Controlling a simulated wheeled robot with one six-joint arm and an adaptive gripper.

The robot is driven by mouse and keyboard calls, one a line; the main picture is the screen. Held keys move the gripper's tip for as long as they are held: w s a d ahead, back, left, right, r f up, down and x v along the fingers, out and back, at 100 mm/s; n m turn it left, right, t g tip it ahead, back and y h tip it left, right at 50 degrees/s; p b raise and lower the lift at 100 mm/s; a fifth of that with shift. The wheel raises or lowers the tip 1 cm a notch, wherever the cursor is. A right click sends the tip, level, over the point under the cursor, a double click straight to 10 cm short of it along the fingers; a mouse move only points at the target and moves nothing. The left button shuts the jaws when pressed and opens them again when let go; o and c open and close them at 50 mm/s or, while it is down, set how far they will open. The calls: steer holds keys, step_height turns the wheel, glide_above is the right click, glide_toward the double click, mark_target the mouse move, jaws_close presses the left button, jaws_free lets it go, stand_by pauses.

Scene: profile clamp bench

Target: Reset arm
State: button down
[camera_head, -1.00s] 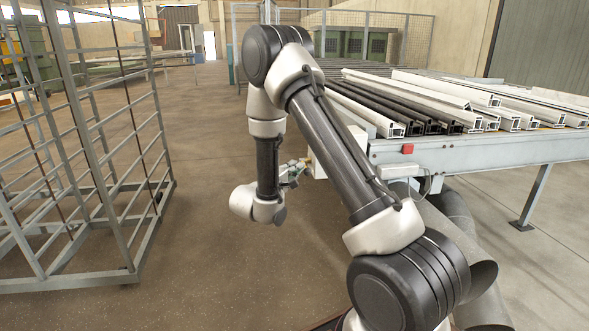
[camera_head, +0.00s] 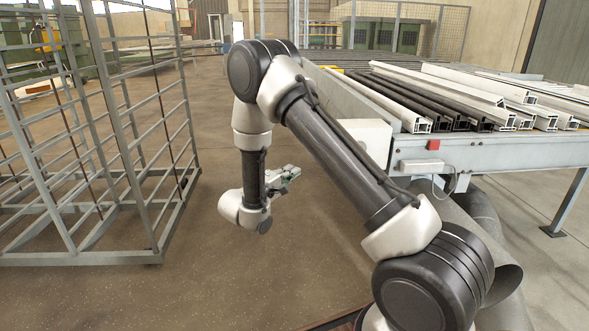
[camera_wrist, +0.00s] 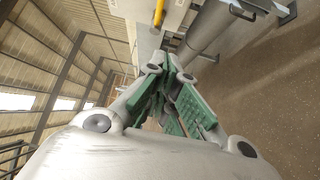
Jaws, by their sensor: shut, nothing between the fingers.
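My gripper (camera_head: 290,172) is at the end of my bent arm in the head view, over the floor left of the profile bench. It points right toward the bench and is apart from it. In the wrist view my gripper (camera_wrist: 170,62) shows its green-padded fingers closed together with nothing between them. The wrist view is strongly tilted.
A grey metal rack (camera_head: 135,160) stands at the left. The bench (camera_head: 505,152) at the right bears white and black profiles (camera_head: 455,85). A red button (camera_head: 433,145) is on its near edge. Open floor (camera_head: 215,285) lies between rack and bench.

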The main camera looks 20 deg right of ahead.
stand_by(0.4)
steer(key=s+d+f+n+g, duration=0.3)
steer(key=s+d+f+g, duration=0.15)
steer(key=s, duration=0.25)
steer(key=s+d+r+m+g+y, duration=0.1)
steer(key=s+d+r+g+y, duration=0.1)
steer(key=s+r+g, duration=0.3)
steer(key=s+d+r+m+g+y, duration=0.1)
steer(key=s+d+g+y, duration=0.15)
steer(key=s, duration=0.45)
steer(key=s+a+r+m+t+y, duration=0.2)
steer(key=s+r+y, duration=0.3)
steer(key=s+r, duration=0.4)
steer(key=s+a+r+m+t+y, duration=0.2)
steer(key=s+r+m+t+y, duration=0.2)
steer(key=s+r, duration=0.5)
steer(key=shift+s+r+m+t+y, duration=0.15)
steer(key=shift+s+m+t+y, duration=0.4)
steer(key=shift+y, duration=0.6)
steer(key=shift+s, duration=0.1)
